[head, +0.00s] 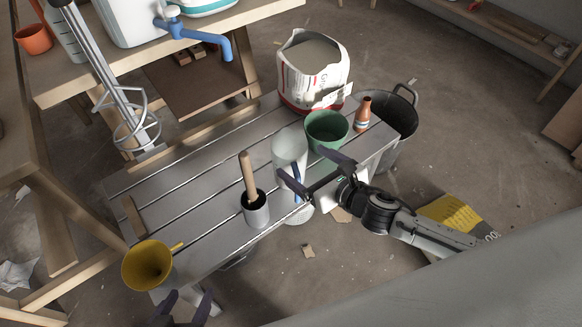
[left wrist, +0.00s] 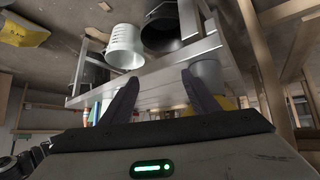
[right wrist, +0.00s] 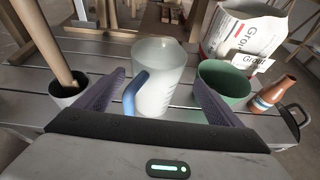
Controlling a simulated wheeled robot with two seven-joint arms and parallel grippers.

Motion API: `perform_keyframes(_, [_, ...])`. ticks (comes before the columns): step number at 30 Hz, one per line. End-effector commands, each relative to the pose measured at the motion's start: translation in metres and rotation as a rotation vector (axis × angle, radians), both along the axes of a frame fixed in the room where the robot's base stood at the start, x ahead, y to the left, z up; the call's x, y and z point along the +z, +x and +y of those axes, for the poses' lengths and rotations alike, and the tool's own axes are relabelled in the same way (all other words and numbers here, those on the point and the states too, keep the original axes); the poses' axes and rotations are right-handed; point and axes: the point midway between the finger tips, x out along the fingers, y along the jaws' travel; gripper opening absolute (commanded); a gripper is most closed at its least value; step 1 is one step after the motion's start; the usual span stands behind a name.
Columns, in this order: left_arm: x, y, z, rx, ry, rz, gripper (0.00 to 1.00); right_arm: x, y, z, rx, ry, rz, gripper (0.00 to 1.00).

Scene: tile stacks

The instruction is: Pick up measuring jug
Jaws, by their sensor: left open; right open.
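The measuring jug (head: 288,150) is pale and translucent with a blue handle. It stands upright on the slatted grey bench (head: 180,185). My right gripper (head: 318,172) is open at the jug's near side. In the right wrist view, the jug (right wrist: 163,75) stands between the two spread fingers (right wrist: 160,92), its blue handle toward the left finger; I cannot tell whether they touch. My left gripper (head: 188,303) is at the bottom edge of the head view, in front of the bench. In the left wrist view its fingers (left wrist: 156,92) are open and empty.
A green pot (head: 327,130) stands close right of the jug. A grey pot with a wooden handle (head: 256,208) stands left. A yellow funnel (head: 148,265), brown bottle (head: 362,114) and grout bag (head: 313,70) are also there. A black bucket (head: 402,118) stands beyond the right end.

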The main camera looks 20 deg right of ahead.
Motion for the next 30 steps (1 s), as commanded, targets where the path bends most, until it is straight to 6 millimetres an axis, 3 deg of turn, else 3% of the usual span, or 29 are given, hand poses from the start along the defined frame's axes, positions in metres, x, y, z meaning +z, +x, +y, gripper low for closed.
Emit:
perform_keyframes(9, [-0.01, 0.0, 0.0, 0.0, -0.003, 0.001, 0.55, -0.02, 0.035, 0.019, 0.0, 0.003, 0.0, 0.89])
perform_keyframes(18, [-0.009, -0.001, 0.0, 0.0, -0.004, 0.001, 0.55, -0.021, 0.04, 0.02, 0.001, 0.003, 0.002, 0.89])
perform_keyframes(20, [-0.009, 0.0, 0.0, 0.0, -0.004, 0.001, 0.55, -0.021, 0.04, 0.02, 0.001, 0.003, 0.002, 0.82])
perform_keyframes(27, [-0.009, 0.0, 0.0, 0.0, -0.004, 0.001, 0.55, -0.021, 0.04, 0.02, -0.001, 0.004, 0.001, 0.41])
perform_keyframes(30, [-0.009, 0.0, 0.0, -0.001, -0.004, 0.0, 0.55, -0.02, 0.041, 0.02, 0.0, 0.005, 0.0, 0.4])
